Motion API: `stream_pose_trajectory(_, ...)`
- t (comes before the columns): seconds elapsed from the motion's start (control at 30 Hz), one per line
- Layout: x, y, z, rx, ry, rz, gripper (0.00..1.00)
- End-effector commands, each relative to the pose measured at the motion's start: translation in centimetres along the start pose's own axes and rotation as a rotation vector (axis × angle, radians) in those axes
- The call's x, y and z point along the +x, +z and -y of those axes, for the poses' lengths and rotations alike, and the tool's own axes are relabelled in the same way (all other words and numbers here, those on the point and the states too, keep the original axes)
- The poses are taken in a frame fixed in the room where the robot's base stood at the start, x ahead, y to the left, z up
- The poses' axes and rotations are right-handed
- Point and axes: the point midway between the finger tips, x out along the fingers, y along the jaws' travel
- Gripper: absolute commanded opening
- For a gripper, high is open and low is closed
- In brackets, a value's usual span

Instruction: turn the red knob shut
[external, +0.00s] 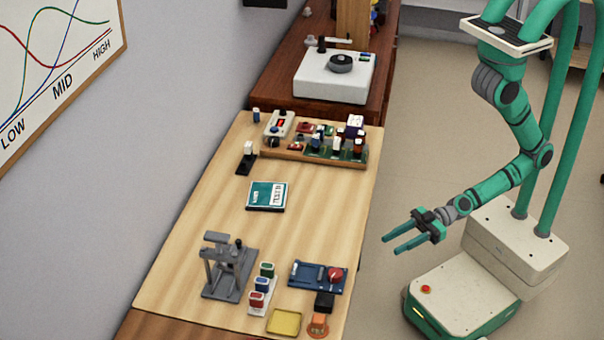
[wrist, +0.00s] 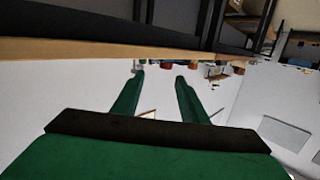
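The red knob (external: 335,274) sits on the right part of a blue board (external: 312,278), near the front right of the wooden table in the external view. My gripper (external: 389,246) is off the table's right edge, over the floor side, apart from the knob. Its two green fingers are spread with nothing between them. The fingers also show apart and empty in the wrist view (wrist: 160,76). How far the knob is turned cannot be told.
A grey press-like stand (external: 228,268), colored blocks (external: 262,284), a yellow tray (external: 284,322), a black block (external: 324,302) and an orange item (external: 318,324) surround the board. A teal booklet (external: 266,196) lies mid-table. A crowded component tray (external: 310,156) is farther back. Bare table lies between.

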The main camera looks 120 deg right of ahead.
Motion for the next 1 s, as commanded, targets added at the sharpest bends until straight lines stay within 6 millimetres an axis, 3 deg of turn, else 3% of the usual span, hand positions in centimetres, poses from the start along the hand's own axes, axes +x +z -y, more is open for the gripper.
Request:
stream_pose_trajectory(0.1,4.3,-0.7,0.7,-0.003,-0.018,-0.043,0.4)
stream_pose_trajectory(0.3,8.7,-1.9,1.6,-0.018,-0.044,-0.09,0.4)
stream_pose_trajectory(1.0,12.8,-2.6,1.8,-0.024,-0.049,-0.105,0.4)
